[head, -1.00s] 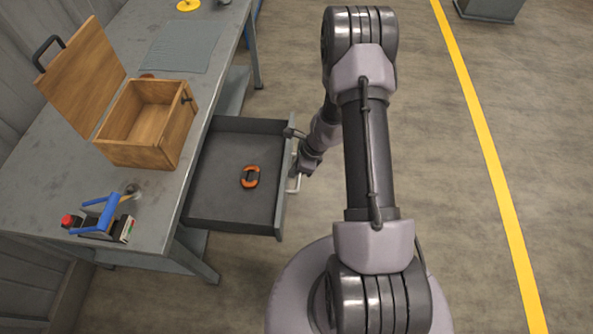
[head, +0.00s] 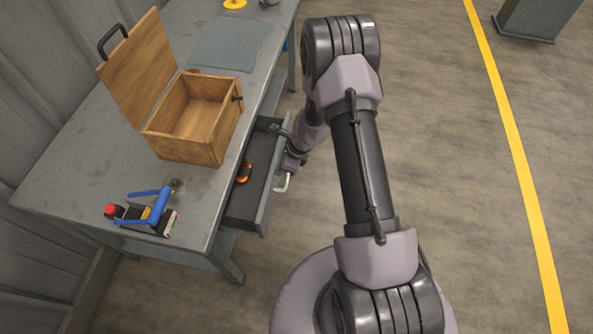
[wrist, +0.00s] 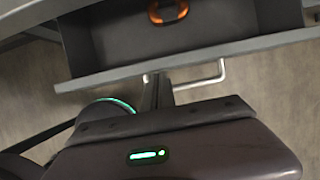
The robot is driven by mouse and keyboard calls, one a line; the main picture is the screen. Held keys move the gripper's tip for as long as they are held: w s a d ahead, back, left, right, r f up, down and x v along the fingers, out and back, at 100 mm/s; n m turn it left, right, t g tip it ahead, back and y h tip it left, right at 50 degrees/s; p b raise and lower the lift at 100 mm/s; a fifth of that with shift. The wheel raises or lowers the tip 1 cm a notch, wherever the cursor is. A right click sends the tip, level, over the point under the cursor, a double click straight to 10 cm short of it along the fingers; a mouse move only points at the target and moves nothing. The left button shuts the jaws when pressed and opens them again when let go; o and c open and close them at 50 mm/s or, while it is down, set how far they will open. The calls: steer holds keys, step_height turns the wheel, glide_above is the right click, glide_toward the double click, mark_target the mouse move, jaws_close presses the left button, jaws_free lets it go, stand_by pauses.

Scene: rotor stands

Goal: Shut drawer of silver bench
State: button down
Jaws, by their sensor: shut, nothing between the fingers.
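The silver bench (head: 80,165) stands at the left in the head view. Its drawer (head: 250,207) is partly open, with a dark inside and a grey front. An orange ring-shaped item (head: 243,172) lies in the drawer and also shows in the wrist view (wrist: 168,11). The drawer's pale bar handle (head: 283,183) shows on the front, and in the wrist view (wrist: 205,80) too. My gripper (wrist: 158,90) is shut and empty, its fingers up against or very near the drawer front beside the handle. The exact contact is hard to see.
On the bench top are an open wooden box (head: 200,120) with its lid raised, a blue-handled device (head: 145,212) with a red button, and a grey mat (head: 228,43). A yellow line (head: 510,130) crosses the floor at the right, where the floor is mostly clear.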

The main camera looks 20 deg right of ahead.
steer(key=w+a+p, duration=0.2)
steer(key=w+a, duration=0.3)
steer(key=a, duration=0.2)
steer(key=shift+a, duration=0.2)
